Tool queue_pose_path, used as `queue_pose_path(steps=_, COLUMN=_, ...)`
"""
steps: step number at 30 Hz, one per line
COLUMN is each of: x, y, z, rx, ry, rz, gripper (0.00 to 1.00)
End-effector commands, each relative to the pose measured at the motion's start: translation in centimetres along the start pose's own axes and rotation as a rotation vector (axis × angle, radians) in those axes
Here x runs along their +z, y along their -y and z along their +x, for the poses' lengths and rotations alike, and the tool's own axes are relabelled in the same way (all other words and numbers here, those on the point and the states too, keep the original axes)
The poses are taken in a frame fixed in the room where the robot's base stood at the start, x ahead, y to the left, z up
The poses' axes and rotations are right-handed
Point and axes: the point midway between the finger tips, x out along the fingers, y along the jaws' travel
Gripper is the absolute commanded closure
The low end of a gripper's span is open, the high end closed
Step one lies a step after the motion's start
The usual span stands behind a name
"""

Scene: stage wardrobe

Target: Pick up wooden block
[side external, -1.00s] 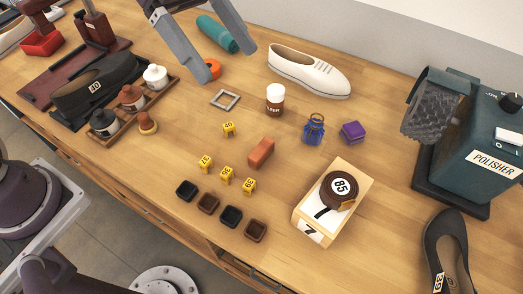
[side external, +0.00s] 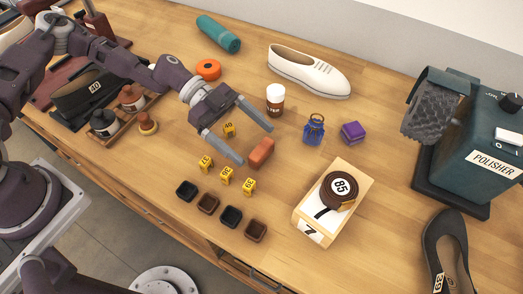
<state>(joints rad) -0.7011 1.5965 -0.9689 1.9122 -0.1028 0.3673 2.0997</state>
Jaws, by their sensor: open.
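A reddish-brown oblong block (side external: 262,153) lies on the table near the middle. My gripper (side external: 255,146) is open and empty, reaching in from the upper left. In the picture one fingertip is just left of this block and the other just above its upper right end. I cannot tell how high the fingertips are or whether they touch it. A pale wooden block-like stand (side external: 347,176) with a white face marked 7 sits to the right, with a round brown tape marked 85 (side external: 338,187) on top.
Several yellow number markers (side external: 226,175) and small dark square trays (side external: 231,216) lie in front. A cup (side external: 275,100), blue jar (side external: 314,130), purple box (side external: 353,132) and white shoe (side external: 309,71) stand behind. A polisher (side external: 479,130) and dark shoe (side external: 447,250) are at right.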

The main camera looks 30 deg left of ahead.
Motion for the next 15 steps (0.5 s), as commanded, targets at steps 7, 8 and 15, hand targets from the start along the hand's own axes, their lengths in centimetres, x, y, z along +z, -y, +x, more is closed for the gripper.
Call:
queue_pose_path(steps=7, x=-0.1, y=-0.1, z=3.8, rx=0.001, ry=0.000, rz=0.000, gripper=0.11)
queue_pose_path(steps=8, x=-0.1, y=-0.1, z=3.9, rx=0.001, ry=0.000, rz=0.000, gripper=0.11)
queue_pose_path(steps=15, x=-0.1, y=0.0, z=3.9, rx=0.000, ry=0.000, rz=0.000, gripper=0.25)
